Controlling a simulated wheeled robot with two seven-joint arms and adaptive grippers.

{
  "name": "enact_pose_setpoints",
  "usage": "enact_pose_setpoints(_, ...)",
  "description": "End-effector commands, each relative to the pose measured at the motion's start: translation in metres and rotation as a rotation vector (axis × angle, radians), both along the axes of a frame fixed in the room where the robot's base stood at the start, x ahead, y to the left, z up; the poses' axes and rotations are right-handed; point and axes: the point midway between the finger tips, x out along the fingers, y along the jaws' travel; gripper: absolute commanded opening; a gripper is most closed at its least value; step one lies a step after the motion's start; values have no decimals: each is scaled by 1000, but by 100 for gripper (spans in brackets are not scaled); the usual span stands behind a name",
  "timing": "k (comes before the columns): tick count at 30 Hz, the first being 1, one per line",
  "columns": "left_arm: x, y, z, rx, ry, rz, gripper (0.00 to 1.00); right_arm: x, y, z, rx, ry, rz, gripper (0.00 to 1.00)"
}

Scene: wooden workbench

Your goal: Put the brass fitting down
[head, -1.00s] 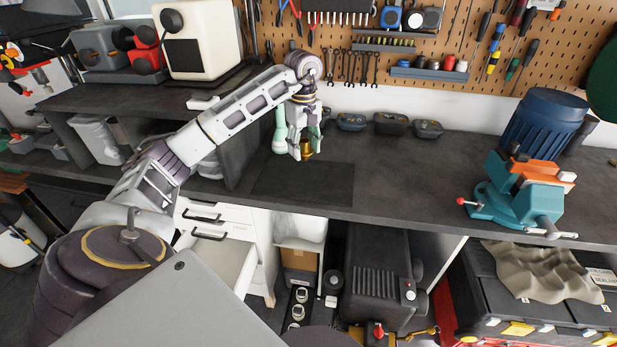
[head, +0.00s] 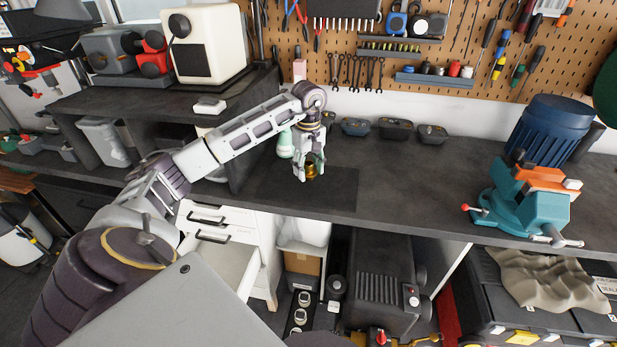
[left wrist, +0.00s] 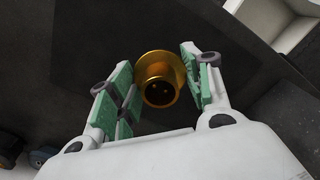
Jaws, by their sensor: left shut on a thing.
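The brass fitting (head: 311,171) is a small golden piece held at the tips of my left gripper (head: 310,174), low over the dark mat (head: 338,190) on the workbench. I cannot tell whether its underside touches the mat. In the left wrist view the fitting (left wrist: 160,93) shows a round flange and a narrower round end, between the green-padded fingers of the left gripper (left wrist: 160,84). The fingers partly hide the fitting in the head view. My right gripper is not in view.
A pale green bottle-like object (head: 285,145) stands close behind the left gripper. Small dark bins (head: 392,128) line the back of the bench. A teal vise (head: 527,205) stands at the right. The bench (head: 415,185) between mat and vise is clear.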

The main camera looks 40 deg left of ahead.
Motion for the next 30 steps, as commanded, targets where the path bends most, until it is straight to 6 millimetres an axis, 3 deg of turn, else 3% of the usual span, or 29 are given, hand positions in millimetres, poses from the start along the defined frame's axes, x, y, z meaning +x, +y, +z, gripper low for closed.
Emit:
enact_pose_setpoints(11, 0, 0, -2, 0, -1, 0, 22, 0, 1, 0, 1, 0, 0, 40)
enact_pose_setpoints(24, 0, 0, -35, 0, 1, 1, 22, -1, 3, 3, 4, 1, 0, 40)
enact_pose_setpoints(30, 0, 0, -38, 0, -1, 1, 22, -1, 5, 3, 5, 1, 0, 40)
